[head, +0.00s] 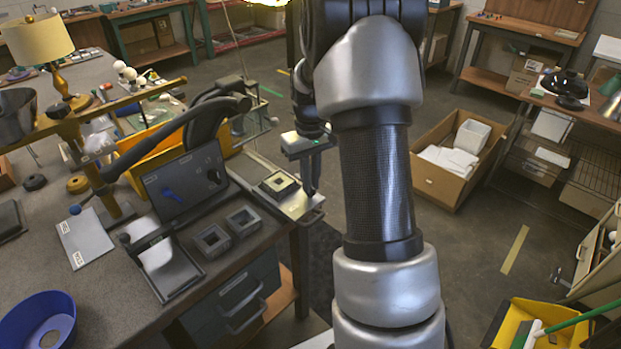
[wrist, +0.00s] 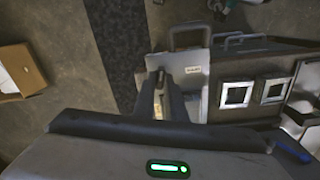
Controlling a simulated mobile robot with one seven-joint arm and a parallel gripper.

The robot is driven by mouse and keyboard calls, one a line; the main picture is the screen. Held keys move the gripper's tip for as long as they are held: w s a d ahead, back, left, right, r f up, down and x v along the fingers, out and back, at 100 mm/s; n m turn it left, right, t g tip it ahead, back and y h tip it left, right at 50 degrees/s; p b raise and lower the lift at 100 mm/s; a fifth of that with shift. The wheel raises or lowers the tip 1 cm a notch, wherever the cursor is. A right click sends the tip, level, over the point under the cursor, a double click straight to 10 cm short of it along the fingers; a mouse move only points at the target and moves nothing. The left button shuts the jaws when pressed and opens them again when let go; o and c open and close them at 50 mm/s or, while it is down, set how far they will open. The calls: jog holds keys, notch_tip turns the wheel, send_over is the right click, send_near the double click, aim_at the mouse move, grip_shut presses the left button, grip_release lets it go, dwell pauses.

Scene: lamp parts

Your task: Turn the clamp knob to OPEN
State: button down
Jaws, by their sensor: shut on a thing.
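My gripper (head: 312,186) reaches down at the right end of the bench, by the edge of a light metal plate (head: 298,207). The wrist view shows the gripper (wrist: 163,88) shut at the edge of this labelled plate (wrist: 193,86). The held thing is mostly hidden between the fingers; its place at the plate's edge fits the clamp knob, but its markings and turn angle cannot be read. A square fixture (head: 279,184) with a pale opening sits on the plate.
Two grey square sockets (head: 212,240) stand on the bench left of the plate. A brass lamp (head: 60,75) and an articulated arm stand further left, with a blue bowl (head: 42,330) at the front. A cardboard box (head: 440,185) sits on the floor to the right.

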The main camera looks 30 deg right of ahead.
jog(key=m+p, duration=0.1)
jog(key=m, duration=0.6)
jog(key=shift+r+p, duration=0.1)
jog(key=shift+p, duration=0.3)
jog(key=m+p, duration=0.1)
jog(key=m, duration=0.3)
jog(key=shift+m+p, duration=0.65)
jog(key=shift+m, duration=1.15)
jog(key=c, duration=1.8)
grip_release()
notch_tip(320, 180, up, 17)
jog(key=p, duration=0.1)
jog(key=shift+r, duration=0.15)
